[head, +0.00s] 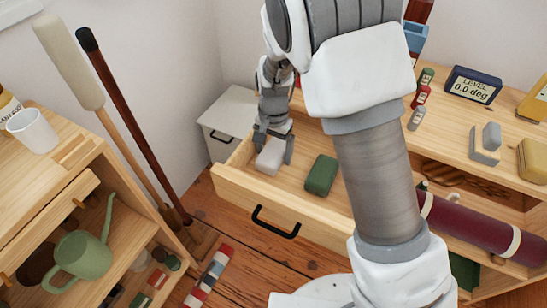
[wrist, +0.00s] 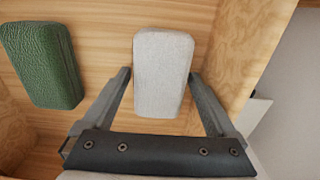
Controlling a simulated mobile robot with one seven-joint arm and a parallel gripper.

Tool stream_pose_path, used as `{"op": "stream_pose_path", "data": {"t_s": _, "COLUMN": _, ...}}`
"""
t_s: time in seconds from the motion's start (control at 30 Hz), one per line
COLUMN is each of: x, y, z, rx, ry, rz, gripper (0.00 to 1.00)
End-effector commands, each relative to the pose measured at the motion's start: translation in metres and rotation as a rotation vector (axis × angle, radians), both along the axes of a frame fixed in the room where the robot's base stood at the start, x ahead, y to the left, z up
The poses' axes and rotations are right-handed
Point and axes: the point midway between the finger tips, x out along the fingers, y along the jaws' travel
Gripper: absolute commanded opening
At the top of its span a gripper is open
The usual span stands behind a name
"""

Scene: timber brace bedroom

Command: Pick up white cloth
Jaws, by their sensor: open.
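The white cloth (wrist: 162,72) looks like a pale grey-white rounded block. It lies in the open wooden drawer, near the drawer's left end in the head view (head: 270,157). My gripper (wrist: 163,82) is open, with one finger on each side of the cloth's near part in the wrist view. In the head view my gripper (head: 273,150) points down into the drawer over the cloth and hides part of it. I cannot tell whether the fingers touch the cloth.
A green case (head: 321,175) lies in the drawer (head: 237,197) beside the cloth. The drawer's side wall (wrist: 243,60) is close to one finger. A desk top (head: 455,125) with bottles and a level display stands to the right. A shelf unit (head: 75,190) stands at left.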

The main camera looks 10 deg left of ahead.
Motion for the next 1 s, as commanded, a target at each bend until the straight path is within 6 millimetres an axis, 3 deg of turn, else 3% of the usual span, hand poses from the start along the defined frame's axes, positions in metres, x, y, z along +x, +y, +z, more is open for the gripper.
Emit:
{"op": "stream_pose_path", "data": {"t_s": 0.17, "x": 0.000, "y": 0.000, "z": 0.001, "rx": 0.001, "ry": 0.000, "rz": 0.000, "gripper": 0.93}}
{"op": "stream_pose_path", "data": {"t_s": 0.57, "x": 0.000, "y": 0.000, "z": 0.001, "rx": 0.001, "ry": 0.000, "rz": 0.000, "gripper": 0.20}}
{"op": "stream_pose_path", "data": {"t_s": 0.83, "x": 0.001, "y": 0.000, "z": 0.005, "rx": 0.002, "ry": -0.002, "rz": 0.000, "gripper": 0.19}}
{"op": "stream_pose_path", "data": {"t_s": 1.0, "x": 0.001, "y": 0.001, "z": 0.032, "rx": 0.003, "ry": -0.003, "rz": 0.000, "gripper": 0.19}}
